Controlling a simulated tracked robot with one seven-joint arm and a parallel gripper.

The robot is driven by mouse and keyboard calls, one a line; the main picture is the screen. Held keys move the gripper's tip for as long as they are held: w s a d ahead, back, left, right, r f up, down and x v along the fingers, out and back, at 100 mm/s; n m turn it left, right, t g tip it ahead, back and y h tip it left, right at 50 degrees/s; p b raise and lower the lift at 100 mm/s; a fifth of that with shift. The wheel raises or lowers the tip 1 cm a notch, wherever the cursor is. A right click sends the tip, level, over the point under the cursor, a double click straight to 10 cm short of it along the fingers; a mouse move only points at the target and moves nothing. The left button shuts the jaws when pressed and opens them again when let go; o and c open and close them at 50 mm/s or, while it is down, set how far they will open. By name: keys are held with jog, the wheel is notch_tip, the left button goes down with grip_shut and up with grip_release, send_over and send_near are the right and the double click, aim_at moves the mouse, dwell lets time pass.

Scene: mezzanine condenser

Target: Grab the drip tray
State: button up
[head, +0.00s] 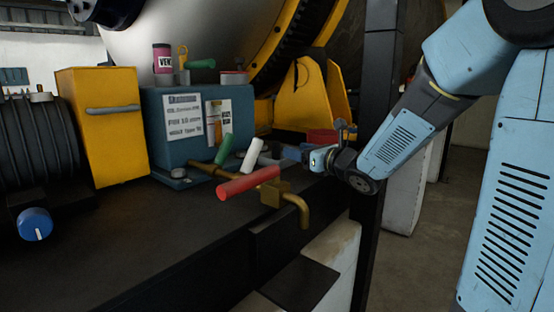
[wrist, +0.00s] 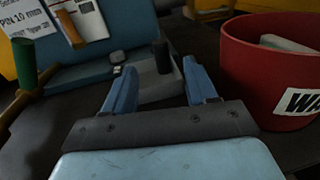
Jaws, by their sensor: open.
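In the wrist view a small grey, shallow tray-like piece with a dark upright post (wrist: 163,57) lies ahead of my gripper (wrist: 158,68); I take this piece for the drip tray (wrist: 158,92). My gripper's two blue fingers are apart, one on each side of it in the picture, with nothing held. I cannot tell whether they touch it or how far away it is. In the head view my gripper (head: 303,154) reaches left, low over the bench edge. I cannot clearly make out the tray there.
A red bin (wrist: 262,75) stands close right of my fingers. A teal box (head: 155,130) with papers is on the bench. Red-handled (head: 248,183), white-handled (head: 252,155) and green-handled (head: 223,150) parts sit by the brass pipe (head: 292,204).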

aim_at(279, 144)
jog(key=shift+x, duration=3.85)
jog(key=shift+r, duration=0.1)
grip_shut()
